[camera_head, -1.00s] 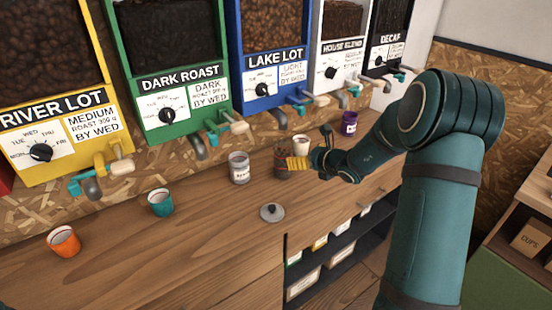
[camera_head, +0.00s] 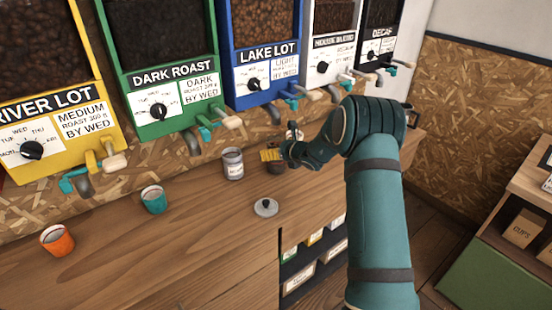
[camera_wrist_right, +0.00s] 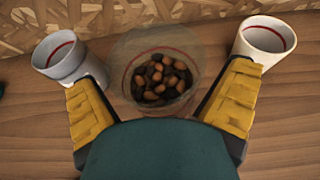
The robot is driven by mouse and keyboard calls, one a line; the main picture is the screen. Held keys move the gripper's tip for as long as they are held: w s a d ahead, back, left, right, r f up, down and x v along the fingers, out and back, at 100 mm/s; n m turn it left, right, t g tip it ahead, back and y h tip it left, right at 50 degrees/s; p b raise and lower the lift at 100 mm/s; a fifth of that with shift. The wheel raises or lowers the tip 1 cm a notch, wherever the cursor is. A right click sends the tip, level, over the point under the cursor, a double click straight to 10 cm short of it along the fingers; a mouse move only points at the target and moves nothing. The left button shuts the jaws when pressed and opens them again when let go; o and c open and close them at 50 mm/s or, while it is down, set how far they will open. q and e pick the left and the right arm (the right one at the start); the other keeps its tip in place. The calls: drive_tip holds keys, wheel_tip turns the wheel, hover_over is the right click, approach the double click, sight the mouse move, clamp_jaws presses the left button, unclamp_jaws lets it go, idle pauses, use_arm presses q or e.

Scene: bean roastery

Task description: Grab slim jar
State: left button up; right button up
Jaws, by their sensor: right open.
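A clear glass jar (camera_wrist_right: 158,75) holding brown beans stands on the wooden counter. In the right wrist view it is between the two yellow fingers of my right gripper (camera_wrist_right: 165,105), with room on both sides. In the head view, my right gripper (camera_head: 271,155) is at the bean jar (camera_head: 276,169) and partly covers it. My right gripper is open. A pale labelled jar (camera_head: 233,164) stands just left of it, also at left in the wrist view (camera_wrist_right: 60,57). No name on the bean jar is readable. My left gripper is not in view.
A white cup (camera_wrist_right: 268,40) stands close right of the bean jar. A round lid with a knob (camera_head: 265,207) lies in front. A teal cup (camera_head: 153,199) and an orange cup (camera_head: 57,240) stand left. Bean dispensers (camera_head: 160,95) with spouts line the wall behind.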

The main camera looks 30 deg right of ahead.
drive_tip(key=shift+w, duration=0.2)
drive_tip(key=c, duration=1.3)
drive_tip(key=shift+o, duration=0.2)
drive_tip(key=shift+r, duration=0.1)
